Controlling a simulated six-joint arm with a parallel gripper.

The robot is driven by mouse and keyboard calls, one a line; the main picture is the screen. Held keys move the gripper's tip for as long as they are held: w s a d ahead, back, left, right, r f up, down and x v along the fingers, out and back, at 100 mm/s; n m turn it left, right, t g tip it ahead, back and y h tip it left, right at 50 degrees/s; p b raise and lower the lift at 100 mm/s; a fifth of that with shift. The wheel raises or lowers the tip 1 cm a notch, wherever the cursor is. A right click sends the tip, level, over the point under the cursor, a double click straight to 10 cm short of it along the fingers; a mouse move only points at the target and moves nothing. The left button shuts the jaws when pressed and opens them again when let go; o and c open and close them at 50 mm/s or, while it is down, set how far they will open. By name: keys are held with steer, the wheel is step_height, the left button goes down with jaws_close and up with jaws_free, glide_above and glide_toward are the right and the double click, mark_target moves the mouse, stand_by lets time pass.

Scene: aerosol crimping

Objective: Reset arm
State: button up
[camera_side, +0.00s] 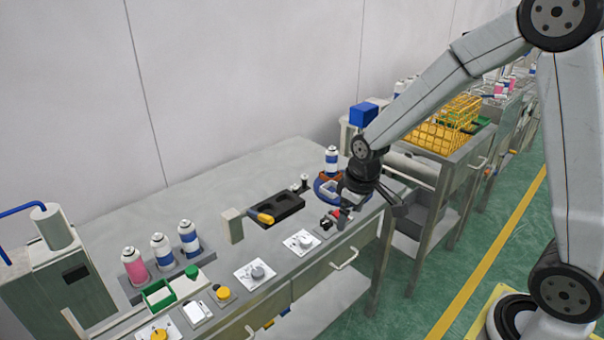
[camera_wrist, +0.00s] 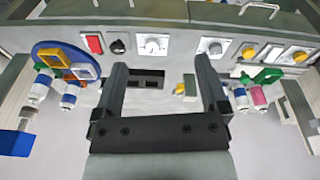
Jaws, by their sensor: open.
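My gripper (camera_wrist: 159,85) is open in the wrist view, with its two dark fingers apart and nothing between them. In the side view my gripper (camera_side: 347,206) hangs over the right end of the grey workbench (camera_side: 240,185), near the front edge. It is above the red and black controls there. Behind it a blue round base (camera_side: 322,188) is partly hidden by my gripper. A white and blue can (camera_side: 331,160) stands by that base, apart from my fingers.
A black holder (camera_side: 277,208) with a yellow handle lies mid-bench. A pink can (camera_side: 134,266) and two blue-white cans stand in a rack at left. Dials (camera_side: 302,242) and buttons line the front. A yellow basket (camera_side: 448,123) sits on the neighbouring bench. The back of the bench is clear.

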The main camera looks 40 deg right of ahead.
steer(key=s+a+m, duration=0.2)
steer(key=s, duration=0.8)
steer(key=shift+a+r+t, duration=0.3)
steer(key=shift+a+t, duration=0.1)
